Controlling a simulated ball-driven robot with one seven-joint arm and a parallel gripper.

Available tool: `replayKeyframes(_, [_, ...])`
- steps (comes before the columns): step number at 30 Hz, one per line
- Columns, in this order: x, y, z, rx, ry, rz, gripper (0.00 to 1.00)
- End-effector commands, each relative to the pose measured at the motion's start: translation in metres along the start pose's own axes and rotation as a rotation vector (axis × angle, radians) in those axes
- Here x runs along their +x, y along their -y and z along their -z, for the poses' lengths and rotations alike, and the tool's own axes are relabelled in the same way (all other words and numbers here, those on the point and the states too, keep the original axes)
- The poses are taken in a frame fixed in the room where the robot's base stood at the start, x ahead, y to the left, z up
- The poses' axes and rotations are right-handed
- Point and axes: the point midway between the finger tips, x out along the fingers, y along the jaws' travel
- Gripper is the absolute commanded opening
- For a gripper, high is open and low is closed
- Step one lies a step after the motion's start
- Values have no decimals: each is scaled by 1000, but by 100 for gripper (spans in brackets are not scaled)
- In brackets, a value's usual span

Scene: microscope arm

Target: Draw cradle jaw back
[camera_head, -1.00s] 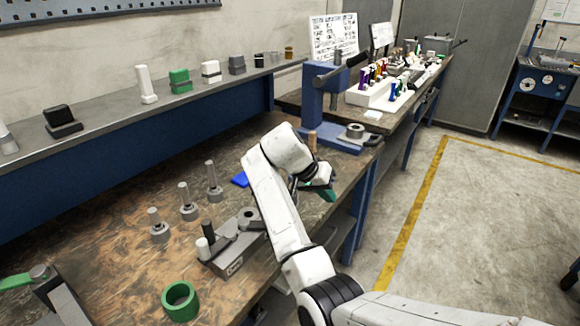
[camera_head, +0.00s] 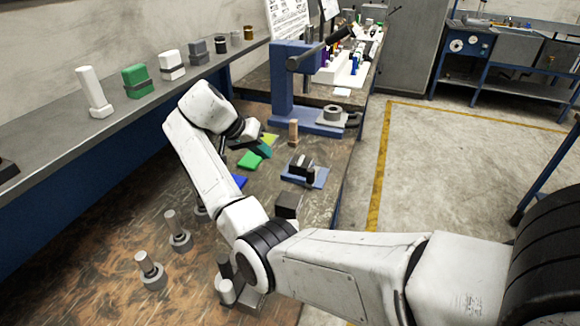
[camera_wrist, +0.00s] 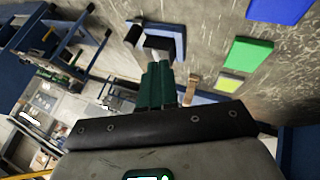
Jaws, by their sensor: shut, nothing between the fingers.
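The cradle is a small blue base plate (camera_head: 318,178) with dark upright jaws (camera_head: 302,168) on it, on the bench right of my gripper in the head view. In the wrist view its blue plate (camera_wrist: 181,42) and dark jaws (camera_wrist: 150,40) lie just beyond my fingertips. My gripper (camera_head: 264,149) has teal fingers, also seen in the wrist view (camera_wrist: 160,72). The fingers are together and empty, apart from the cradle in the head view. I cannot tell which jaw moves.
Green (camera_head: 249,160) and blue (camera_head: 238,182) pads lie by my gripper. A dark block (camera_head: 288,204) sits in front of the cradle, a copper-coloured post (camera_head: 293,132) behind it. A blue press (camera_head: 290,90) stands further back. Grey pegs (camera_head: 179,232) stand at front left.

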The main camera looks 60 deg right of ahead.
Motion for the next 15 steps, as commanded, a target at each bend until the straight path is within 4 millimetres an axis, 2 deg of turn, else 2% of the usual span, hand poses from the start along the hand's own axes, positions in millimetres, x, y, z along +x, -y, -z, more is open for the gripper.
replayKeyframes(8, [4,0,0,-1,0,-1,0])
replayKeyframes(11, [13,-1,0,-2,2,-3,0])
replayKeyframes(15, [36,-1,0,-2,2,-3,0])
